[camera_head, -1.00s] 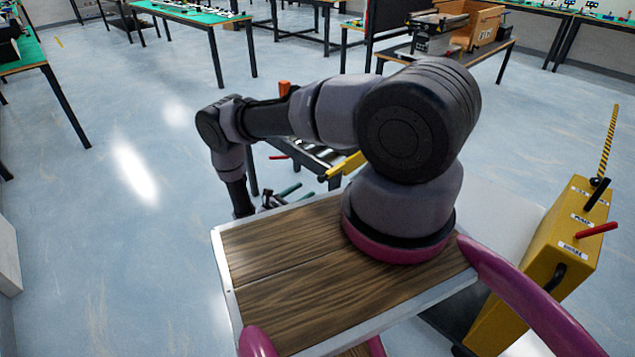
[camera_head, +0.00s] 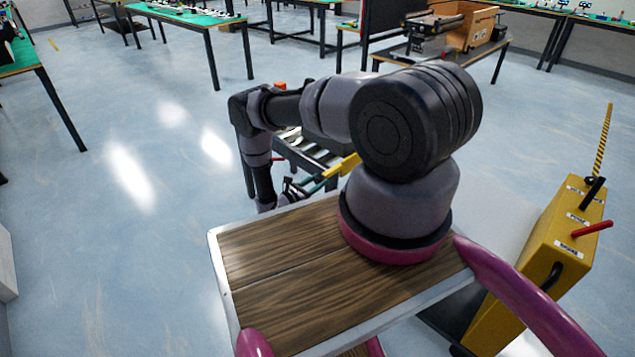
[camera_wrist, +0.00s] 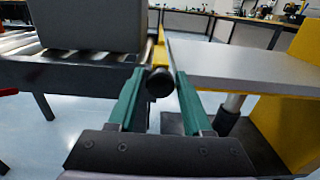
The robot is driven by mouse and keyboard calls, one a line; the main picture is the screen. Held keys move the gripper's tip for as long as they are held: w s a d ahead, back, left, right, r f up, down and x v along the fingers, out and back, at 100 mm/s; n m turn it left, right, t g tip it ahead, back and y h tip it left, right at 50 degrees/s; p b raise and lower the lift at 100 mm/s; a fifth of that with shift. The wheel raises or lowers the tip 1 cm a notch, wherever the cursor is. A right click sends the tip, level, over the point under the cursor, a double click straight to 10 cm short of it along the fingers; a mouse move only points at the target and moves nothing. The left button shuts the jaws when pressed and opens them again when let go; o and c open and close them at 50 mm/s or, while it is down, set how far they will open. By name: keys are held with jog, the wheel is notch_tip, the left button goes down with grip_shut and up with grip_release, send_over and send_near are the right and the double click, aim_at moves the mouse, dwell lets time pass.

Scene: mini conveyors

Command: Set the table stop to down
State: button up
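A yellow bar ending in a round black knob (camera_wrist: 159,83) shows in the wrist view, between a roller conveyor (camera_wrist: 75,75) and a grey table top (camera_wrist: 235,66). It looks like the table stop, though no label shows. My gripper (camera_wrist: 162,74) is open, with one teal finger on each side of the knob; I cannot tell whether either touches it. In the head view my gripper (camera_head: 318,182) is low beside the conveyor, by a yellow bar (camera_head: 343,166). My arm hides much of the conveyor there.
A grey box (camera_wrist: 90,22) sits on the rollers. A yellow cabinet (camera_head: 560,245) with black and red levers and a striped pole stands at the right. A red handle (camera_head: 279,158) sticks out by the conveyor. The floor at left is open.

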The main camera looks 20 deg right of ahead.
grip_shut()
dwell(1.2)
